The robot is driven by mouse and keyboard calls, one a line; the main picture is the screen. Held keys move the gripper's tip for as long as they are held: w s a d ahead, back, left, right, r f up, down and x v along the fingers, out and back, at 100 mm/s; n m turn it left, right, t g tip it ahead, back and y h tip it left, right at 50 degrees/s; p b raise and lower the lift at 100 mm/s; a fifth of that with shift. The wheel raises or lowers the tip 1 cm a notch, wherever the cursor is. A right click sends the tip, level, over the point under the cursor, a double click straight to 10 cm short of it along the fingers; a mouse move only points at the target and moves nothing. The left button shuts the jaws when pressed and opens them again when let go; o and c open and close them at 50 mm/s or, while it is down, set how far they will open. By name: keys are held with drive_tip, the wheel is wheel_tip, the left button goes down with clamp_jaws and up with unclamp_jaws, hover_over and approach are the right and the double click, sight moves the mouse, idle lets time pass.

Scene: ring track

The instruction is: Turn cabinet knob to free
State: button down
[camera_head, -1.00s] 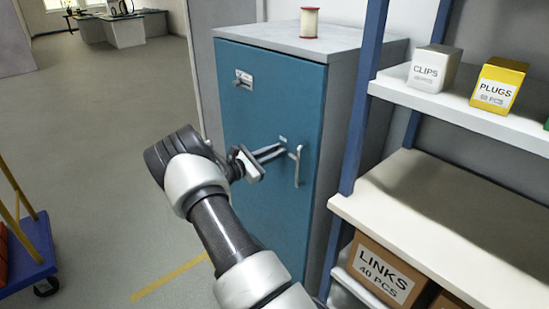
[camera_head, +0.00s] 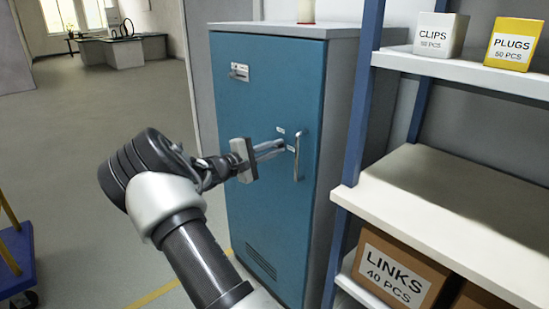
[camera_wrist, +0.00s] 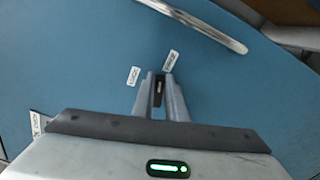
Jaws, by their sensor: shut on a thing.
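The blue cabinet (camera_head: 265,95) stands ahead with its door shut. My gripper (camera_head: 279,147) reaches the door just left of the upright bar handle (camera_head: 297,157). In the wrist view my gripper (camera_wrist: 159,78) has its two fingers close together on the small dark knob (camera_wrist: 158,90). Only a narrow part of the knob shows between the fingers; in the head view they hide it. Two small white labels sit by the fingertips, a left label (camera_wrist: 133,76) and a right label (camera_wrist: 171,60). The left one seems to read LOCK; the right one is hard to read.
A rack (camera_head: 440,185) on the right holds a CLIPS box (camera_head: 440,35), a yellow PLUGS box (camera_head: 512,43) and a LINKS carton (camera_head: 393,272). A blue cart (camera_head: 18,265) is at the left edge. Open floor (camera_head: 85,150) lies left of the cabinet.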

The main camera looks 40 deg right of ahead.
drive_tip(key=shift+f+m+b, duration=0.15)
drive_tip(key=shift+m+b, duration=0.35)
drive_tip(key=shift+m, duration=0.25)
drive_tip(key=shift+f+m+b, duration=0.15)
drive_tip(key=shift+m+b, duration=0.3)
drive_tip(key=shift+m, duration=0.3)
drive_tip(key=c, duration=1.8)
unclamp_jaws()
drive_tip(key=shift+o, duration=0.2)
drive_tip(key=shift+a, duration=0.1)
drive_tip(key=s+a+p, duration=0.1)
drive_tip(key=a+p, duration=0.2)
drive_tip(key=a, duration=1.4)
drive_tip(key=shift+s, duration=0.25)
drive_tip(key=shift+a, duration=0.1)
